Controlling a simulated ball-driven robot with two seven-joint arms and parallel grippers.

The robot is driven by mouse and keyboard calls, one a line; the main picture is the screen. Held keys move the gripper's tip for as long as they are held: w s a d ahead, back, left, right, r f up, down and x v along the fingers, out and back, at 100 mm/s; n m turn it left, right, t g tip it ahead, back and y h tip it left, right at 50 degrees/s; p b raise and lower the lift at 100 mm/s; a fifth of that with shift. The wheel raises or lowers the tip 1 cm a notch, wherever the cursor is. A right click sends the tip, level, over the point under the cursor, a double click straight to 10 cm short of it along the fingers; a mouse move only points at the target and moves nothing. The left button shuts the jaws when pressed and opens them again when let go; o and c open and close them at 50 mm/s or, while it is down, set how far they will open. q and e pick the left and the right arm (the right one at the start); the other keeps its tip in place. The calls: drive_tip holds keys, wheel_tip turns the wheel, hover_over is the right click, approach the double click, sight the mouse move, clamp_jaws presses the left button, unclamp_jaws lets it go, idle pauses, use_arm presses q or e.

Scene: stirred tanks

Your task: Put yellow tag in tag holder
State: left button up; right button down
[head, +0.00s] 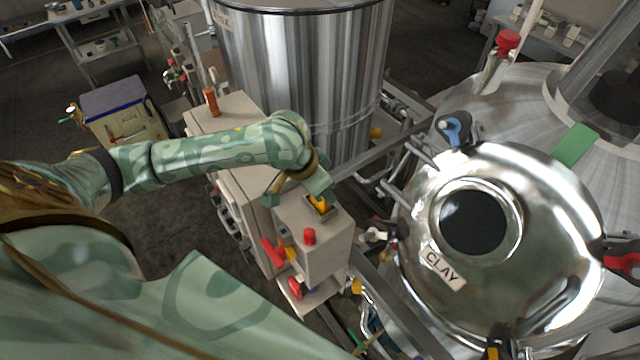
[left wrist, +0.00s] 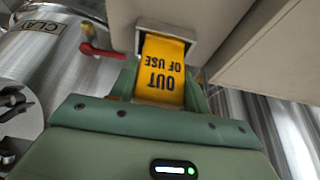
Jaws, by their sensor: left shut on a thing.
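The yellow tag (left wrist: 163,68), printed "OUT OF USE", is between the fingers of my left gripper (left wrist: 160,84), which is shut on it. In the head view, the tag (head: 319,202) shows just below my left gripper (head: 316,190), at the holder's dark slot on top of a beige box. My fingers hide part of the slot. My right gripper is not in view.
The beige box (head: 330,240) carries a red button (head: 309,237) and red handles on its side. A steel tank (head: 300,80) stands behind it. A domed vessel lid labelled CLAY (head: 560,230) with clamps is close on the right.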

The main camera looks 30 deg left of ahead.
use_arm(q)
drive_tip(key=o, duration=1.1)
drive_tip(key=v, duration=1.2)
drive_tip(key=shift+r, duration=0.15)
